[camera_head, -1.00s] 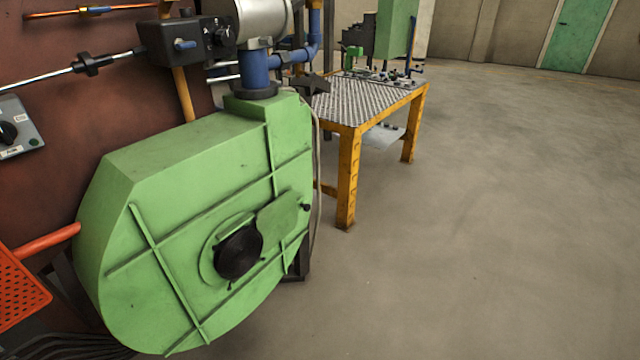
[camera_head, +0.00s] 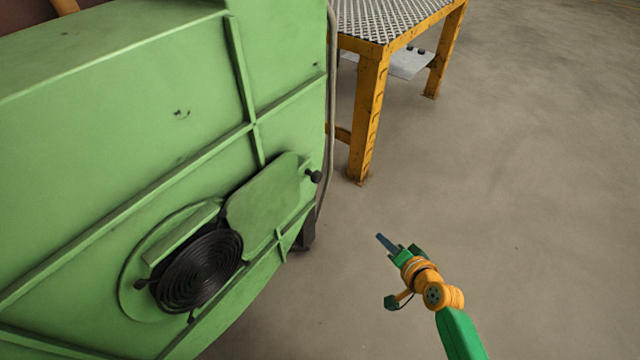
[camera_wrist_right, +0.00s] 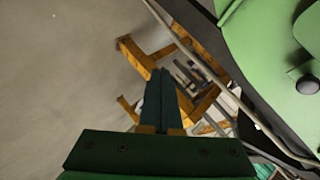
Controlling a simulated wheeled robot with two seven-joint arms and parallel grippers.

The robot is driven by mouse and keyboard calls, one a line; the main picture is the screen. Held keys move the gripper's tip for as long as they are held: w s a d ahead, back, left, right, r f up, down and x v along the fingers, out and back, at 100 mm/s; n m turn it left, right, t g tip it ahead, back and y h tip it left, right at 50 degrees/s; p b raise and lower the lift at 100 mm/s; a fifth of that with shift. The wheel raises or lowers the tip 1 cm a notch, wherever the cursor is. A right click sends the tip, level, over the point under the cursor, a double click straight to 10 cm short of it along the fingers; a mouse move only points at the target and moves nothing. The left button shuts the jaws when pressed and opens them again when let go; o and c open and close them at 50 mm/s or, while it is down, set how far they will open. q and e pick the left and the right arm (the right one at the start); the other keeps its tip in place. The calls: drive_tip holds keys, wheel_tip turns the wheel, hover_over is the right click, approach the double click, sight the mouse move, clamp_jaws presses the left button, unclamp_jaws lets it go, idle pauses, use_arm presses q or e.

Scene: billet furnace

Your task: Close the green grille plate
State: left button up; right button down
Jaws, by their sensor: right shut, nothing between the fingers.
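The green grille plate (camera_head: 264,205) is on the front of the big green housing (camera_head: 110,130). It sits up and to the right of the round black grille (camera_head: 199,270), which shows largely uncovered. A dark knob (camera_head: 314,176) is at the plate's right end; a dark knob also shows at the right of the wrist view (camera_wrist_right: 307,84). My right gripper (camera_head: 385,243) is shut and empty, over the floor to the right of the plate and apart from it. Its closed fingers show in the wrist view (camera_wrist_right: 160,95). My left gripper is in neither view.
A yellow-legged table (camera_head: 370,115) with a patterned metal top stands behind the housing to the right. A grey cable or pipe (camera_head: 332,110) runs down the housing's right edge. The floor (camera_head: 530,200) on the right is open.

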drive_tip(key=w+a+r+t+y+b, duration=0.1)
drive_tip(key=a+r+t+y+b, duration=0.2)
drive_tip(key=r, duration=0.5)
drive_tip(key=w+a+r+t+y+b, duration=0.2)
drive_tip(key=a+r+y+b, duration=0.15)
drive_tip(key=r, duration=0.35)
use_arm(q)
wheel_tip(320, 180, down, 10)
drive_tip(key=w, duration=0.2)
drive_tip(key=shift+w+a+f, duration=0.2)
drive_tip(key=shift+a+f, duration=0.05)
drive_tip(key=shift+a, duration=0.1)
use_arm(e)
drive_tip(key=w+a+m, duration=0.1)
drive_tip(key=w+a, duration=0.4)
drive_tip(key=a, duration=0.2)
drive_tip(key=shift+a+r, duration=0.15)
drive_tip(key=shift+a, duration=0.05)
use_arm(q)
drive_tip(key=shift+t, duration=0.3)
use_arm(e)
drive_tip(key=shift+s, duration=0.1)
